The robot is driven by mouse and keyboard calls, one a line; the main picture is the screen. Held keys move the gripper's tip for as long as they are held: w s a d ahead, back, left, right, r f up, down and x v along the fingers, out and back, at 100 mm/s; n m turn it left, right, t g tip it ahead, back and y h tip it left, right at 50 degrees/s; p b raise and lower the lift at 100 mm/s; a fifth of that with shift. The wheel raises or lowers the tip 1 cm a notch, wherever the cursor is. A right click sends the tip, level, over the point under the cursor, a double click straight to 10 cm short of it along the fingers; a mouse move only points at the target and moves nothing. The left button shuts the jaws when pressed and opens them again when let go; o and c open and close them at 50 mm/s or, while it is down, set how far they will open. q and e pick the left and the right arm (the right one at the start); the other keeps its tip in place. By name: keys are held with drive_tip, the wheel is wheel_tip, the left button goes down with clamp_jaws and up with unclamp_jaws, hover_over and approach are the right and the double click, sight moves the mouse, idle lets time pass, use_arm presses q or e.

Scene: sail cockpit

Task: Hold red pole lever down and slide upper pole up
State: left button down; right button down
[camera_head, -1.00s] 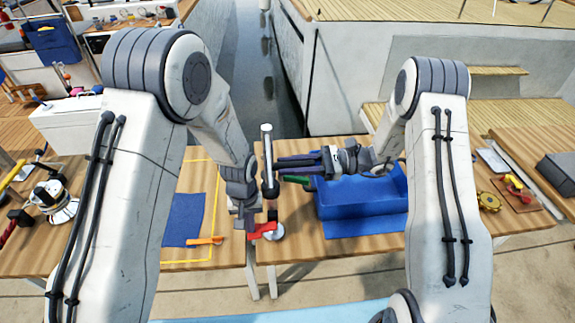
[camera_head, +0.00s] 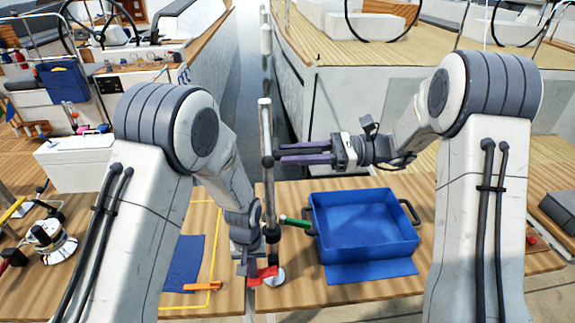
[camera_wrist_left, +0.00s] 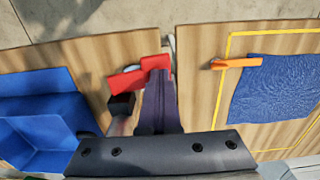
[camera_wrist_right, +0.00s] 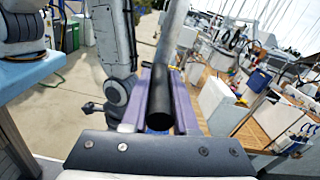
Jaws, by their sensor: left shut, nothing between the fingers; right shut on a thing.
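My right gripper (camera_head: 276,155) is shut around the pole near the collar. In the right wrist view a dark cylinder (camera_wrist_right: 161,105) lies between its fingers.
A blue tray (camera_head: 360,235) with a green-handled item (camera_head: 294,222) at its left edge sits right of the pole. A gap runs between the tables.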

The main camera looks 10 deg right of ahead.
drive_tip(key=shift+d+r, duration=0.1)
drive_tip(key=shift+r, duration=0.2)
drive_tip(key=c, duration=0.7)
unclamp_jaws()
drive_tip(key=shift+f, duration=0.1)
drive_tip(key=d, duration=1.2)
use_arm(q)
drive_tip(key=shift+r, duration=0.1)
wheel_tip(320, 180, up, 8)
drive_tip(key=p, duration=0.6)
use_arm(e)
wheel_tip(320, 180, up, 6)
drive_tip(key=shift+r, duration=0.25)
